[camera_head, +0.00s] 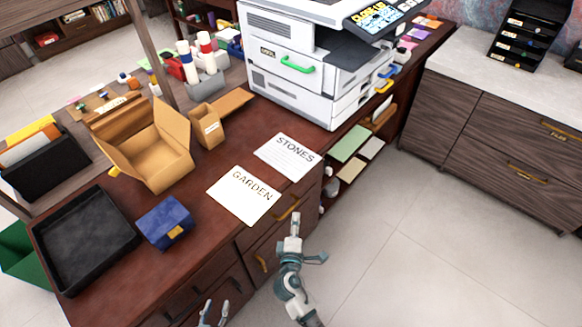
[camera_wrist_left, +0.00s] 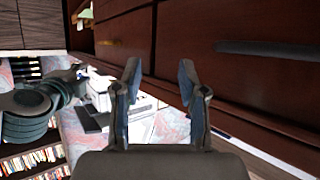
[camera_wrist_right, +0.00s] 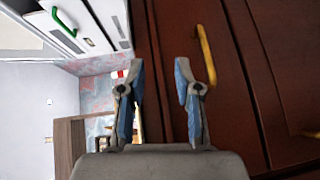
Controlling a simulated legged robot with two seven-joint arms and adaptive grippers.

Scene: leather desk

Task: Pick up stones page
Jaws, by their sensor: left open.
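The stones page (camera_head: 286,156) is a white sheet headed "STONES", lying flat on the desk in front of the printer. The garden page (camera_head: 243,196), a similar white sheet headed "GARDEN", lies nearer to me, at its lower left. My right gripper (camera_head: 297,232) is in front of the desk's drawers, below both pages and apart from them. In the right wrist view its fingers (camera_wrist_right: 160,70) are spread and empty. My left gripper (camera_head: 214,312) is at the bottom edge, and its fingers (camera_wrist_left: 160,72) are spread and empty in the left wrist view. Neither wrist view clearly shows the stones page.
A white printer (camera_head: 290,55) stands behind the pages. A cardboard box (camera_head: 150,150), a blue box (camera_head: 164,222) and a black tray (camera_head: 85,240) are to the left. Drawer handles (camera_head: 288,208) stick out from the desk front. Desk around the pages' near side is bare.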

